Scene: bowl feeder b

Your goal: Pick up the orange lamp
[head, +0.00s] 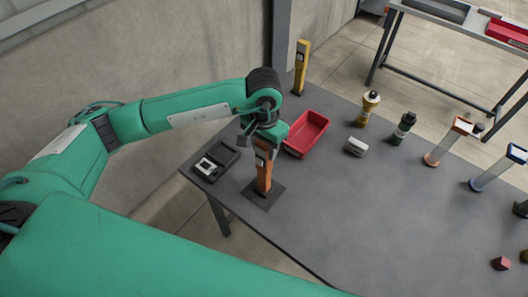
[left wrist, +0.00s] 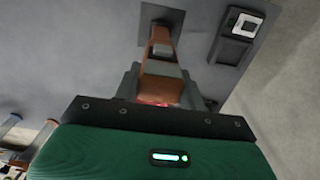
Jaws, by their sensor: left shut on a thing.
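The orange lamp (head: 264,180) stands upright over a dark square plate (head: 274,203) near the left end of the grey table. It also shows in the left wrist view (left wrist: 161,67), reaching away from the jaws toward the dark plate. My left gripper (head: 264,147) is above it, pointing down, shut on its upper part. In the left wrist view the left gripper's grey fingers (left wrist: 158,88) lie on both sides of the lamp. The gripper hides the lamp's top. I cannot tell whether its foot touches the plate. My right gripper is not in view.
A black tray with a small device (head: 208,165) lies left of the lamp. A red bin (head: 307,133) is close behind it. A yellow lamp (head: 301,68) stands farther back. A white-grey item (head: 356,146) and several upright holders are to the right. The middle front table is clear.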

